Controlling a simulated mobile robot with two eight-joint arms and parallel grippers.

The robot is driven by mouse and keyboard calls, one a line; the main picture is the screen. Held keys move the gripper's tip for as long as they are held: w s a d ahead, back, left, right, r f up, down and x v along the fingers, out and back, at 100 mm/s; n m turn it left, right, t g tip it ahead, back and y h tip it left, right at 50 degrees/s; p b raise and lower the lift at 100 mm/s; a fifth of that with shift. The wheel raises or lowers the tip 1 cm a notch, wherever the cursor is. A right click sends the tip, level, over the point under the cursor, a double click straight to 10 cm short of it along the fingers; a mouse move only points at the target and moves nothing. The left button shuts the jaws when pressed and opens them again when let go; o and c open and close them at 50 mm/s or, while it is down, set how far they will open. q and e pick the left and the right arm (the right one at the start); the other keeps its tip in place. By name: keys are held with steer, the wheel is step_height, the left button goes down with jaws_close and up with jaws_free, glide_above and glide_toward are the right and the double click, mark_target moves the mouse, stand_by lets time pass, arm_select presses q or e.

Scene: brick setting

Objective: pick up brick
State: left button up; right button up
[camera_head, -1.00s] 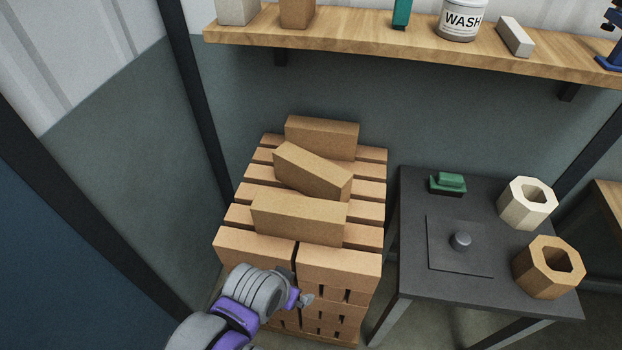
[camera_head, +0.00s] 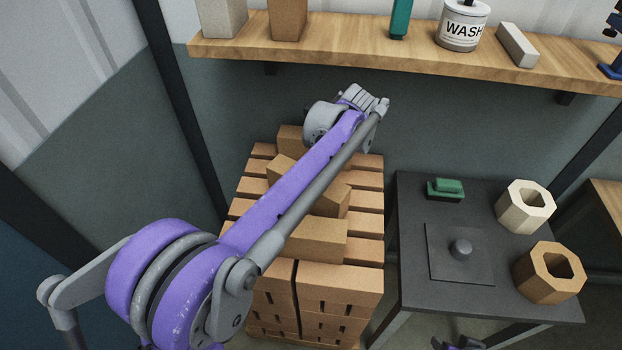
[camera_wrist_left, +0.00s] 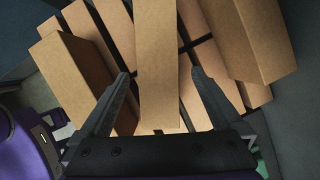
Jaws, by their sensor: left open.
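Three loose tan bricks lie on a stack of bricks (camera_head: 340,278): a back brick (camera_head: 289,134), a tilted middle brick (camera_head: 334,201) and a front brick (camera_head: 318,241). My left arm crosses above them and hides parts of each; its gripper is hidden in the head view. In the left wrist view my left gripper (camera_wrist_left: 161,80) is open, one finger on each side of a middle brick (camera_wrist_left: 157,65). Whether the fingers touch it I cannot tell. Other loose bricks lie left (camera_wrist_left: 75,75) and right (camera_wrist_left: 240,40). A dark part, perhaps my right gripper (camera_head: 458,343), shows at the bottom edge.
A wooden shelf (camera_head: 370,58) runs along the wall behind.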

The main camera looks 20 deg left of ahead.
arm_select(q)
steer(key=shift+w+f, duration=0.1)
steer(key=shift+w, duration=0.25)
steer(key=shift+m, duration=0.3)
steer(key=x, duration=0.4)
steer(key=shift+s+a+f, duration=0.2)
steer(key=shift+s+f, duration=0.05)
steer(key=shift+s, duration=0.1)
steer(key=x, duration=0.6)
steer(key=shift+s, duration=0.15)
steer(key=shift+r, duration=0.15)
jaws_close()
